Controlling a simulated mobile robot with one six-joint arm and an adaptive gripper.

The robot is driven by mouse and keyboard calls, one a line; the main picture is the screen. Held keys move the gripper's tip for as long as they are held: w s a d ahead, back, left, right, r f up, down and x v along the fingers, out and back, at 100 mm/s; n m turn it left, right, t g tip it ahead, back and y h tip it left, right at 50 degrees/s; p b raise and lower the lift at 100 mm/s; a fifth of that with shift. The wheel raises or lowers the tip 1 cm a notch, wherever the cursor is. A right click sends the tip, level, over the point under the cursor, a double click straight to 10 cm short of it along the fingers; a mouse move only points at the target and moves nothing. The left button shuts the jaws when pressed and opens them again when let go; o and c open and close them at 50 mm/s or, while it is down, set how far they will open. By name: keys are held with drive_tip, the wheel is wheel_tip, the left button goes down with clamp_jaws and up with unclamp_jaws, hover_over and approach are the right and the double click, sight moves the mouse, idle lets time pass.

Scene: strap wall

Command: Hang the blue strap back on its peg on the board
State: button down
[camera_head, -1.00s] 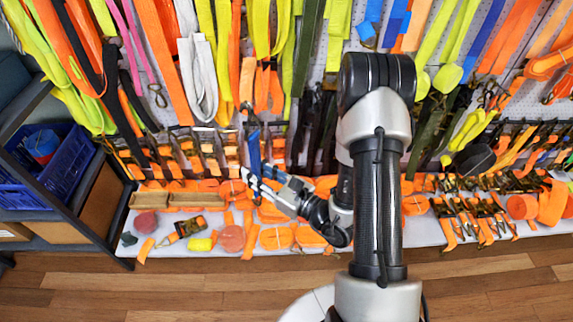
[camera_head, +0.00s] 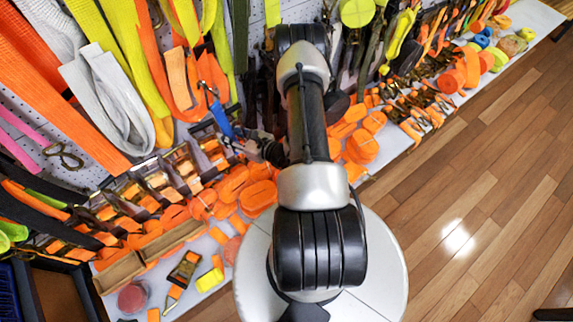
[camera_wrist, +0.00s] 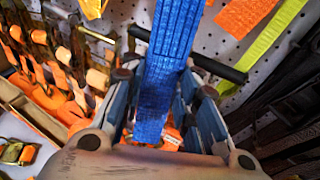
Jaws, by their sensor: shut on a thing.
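The blue strap (camera_head: 221,121) hangs in front of the board, and my gripper (camera_head: 236,138) is at its lower part. In the wrist view the strap (camera_wrist: 172,62) runs from the top edge down between the two fingers of my gripper (camera_wrist: 165,95), which are closed on it. A dark horizontal bar (camera_wrist: 216,67) passes close by the strap in that view; whether they touch I cannot tell. The white perforated board (camera_wrist: 130,45) shows behind. The strap's upper end is out of the wrist view, and I cannot make out its peg.
Orange, yellow and grey straps (camera_head: 108,95) hang close on the left. Orange rolls and buckles (camera_head: 232,185) crowd the shelf below. A wooden tray (camera_head: 120,272) lies at the lower left. The wooden floor (camera_head: 480,180) at the right is clear.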

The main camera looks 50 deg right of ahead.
drive_tip(key=s+d+f+m+g+h+b, duration=0.1)
drive_tip(key=s+d+f+m+g+h, duration=0.15)
drive_tip(key=s+d+f, duration=0.65)
drive_tip(key=s+d+f+m+g+h+b, duration=0.1)
drive_tip(key=s+d+f+m+h+b, duration=0.3)
drive_tip(key=f, duration=0.9)
drive_tip(key=w+d+f+n+y, duration=0.1)
drive_tip(key=w+d+f+n, duration=0.1)
drive_tip(key=w, duration=0.6)
drive_tip(key=shift+w, duration=0.25)
drive_tip(key=shift+d+t, duration=0.1)
drive_tip(key=shift+t, duration=0.15)
drive_tip(key=c, duration=1.2)
unclamp_jaws()
drive_tip(key=shift+s, duration=0.1)
